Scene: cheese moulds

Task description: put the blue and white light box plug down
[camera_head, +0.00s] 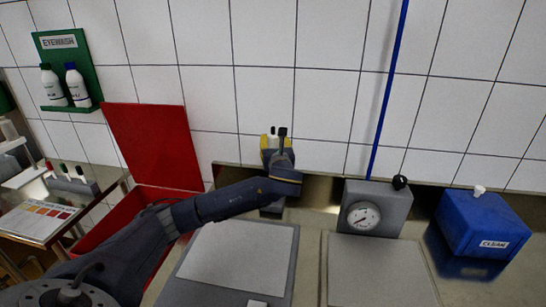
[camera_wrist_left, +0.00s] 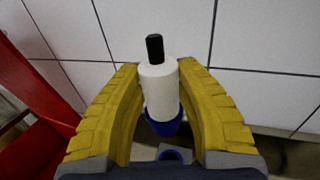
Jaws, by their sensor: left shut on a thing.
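The blue and white light box plug (camera_wrist_left: 159,88) is a white cylinder with a black tip on top and a blue lower end. My left gripper (camera_wrist_left: 161,105) has its yellow fingers on either side of the plug and is shut on it, holding it roughly upright. In the head view my left gripper (camera_head: 276,147) is in front of the tiled wall near the back edge of the worktop, and the plug is hard to make out there. Below the plug in the wrist view is a blue ring (camera_wrist_left: 174,154) on a grey surface, partly hidden. My right gripper is not in view.
A grey box with a dial (camera_head: 375,210) and a blue box marked CLEAN (camera_head: 481,222) stand to the right. An open red box (camera_head: 152,146) is at the left, below a green eyewash holder (camera_head: 66,58). Two pale panels (camera_head: 238,253) lie in front.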

